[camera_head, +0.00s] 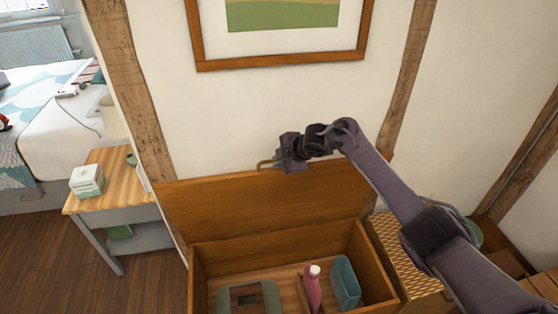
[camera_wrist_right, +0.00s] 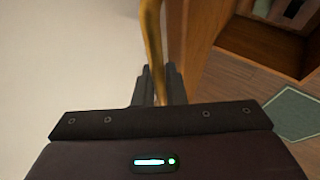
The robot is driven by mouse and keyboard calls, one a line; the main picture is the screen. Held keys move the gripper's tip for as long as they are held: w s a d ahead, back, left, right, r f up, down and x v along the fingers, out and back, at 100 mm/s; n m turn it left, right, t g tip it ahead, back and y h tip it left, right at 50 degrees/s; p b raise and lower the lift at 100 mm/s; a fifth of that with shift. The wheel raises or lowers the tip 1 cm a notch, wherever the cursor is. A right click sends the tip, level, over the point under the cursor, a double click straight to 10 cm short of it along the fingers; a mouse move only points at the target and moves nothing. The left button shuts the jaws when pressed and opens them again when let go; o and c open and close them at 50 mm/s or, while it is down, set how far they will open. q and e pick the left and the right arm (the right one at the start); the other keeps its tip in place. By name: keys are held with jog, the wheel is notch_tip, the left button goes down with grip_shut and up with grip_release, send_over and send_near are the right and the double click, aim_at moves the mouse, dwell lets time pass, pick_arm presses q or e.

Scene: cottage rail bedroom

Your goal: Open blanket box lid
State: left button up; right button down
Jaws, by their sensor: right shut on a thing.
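The blanket box (camera_head: 205,265) stands against the wall with its wooden lid (camera_head: 215,205) raised, standing roughly upright at the back. A brass handle (camera_head: 264,164) sits at the lid's upper edge. My right gripper (camera_head: 279,161) is at that edge, shut on the handle. In the right wrist view the brass handle (camera_wrist_right: 152,40) runs down between the fingers (camera_wrist_right: 158,88), beside the wooden lid (camera_wrist_right: 190,45). The fingertips are partly hidden in the head view. My left gripper is not in view.
Inside the box are a pink bottle (camera_head: 312,290), a teal container (camera_head: 345,283) and a grey-green item (camera_head: 248,298). A wooden side table (camera_head: 115,185) is at left, a woven basket (camera_head: 402,255) at right. A framed picture (camera_head: 285,62) hangs above.

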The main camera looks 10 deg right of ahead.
dwell(0.3)
jog(key=c, duration=1.5)
grip_release()
jog(key=v, duration=0.7)
jog(key=shift+s+d+r+b, duration=0.15)
jog(key=shift+s+r+b, duration=0.1)
jog(key=shift+r+b, duration=0.1)
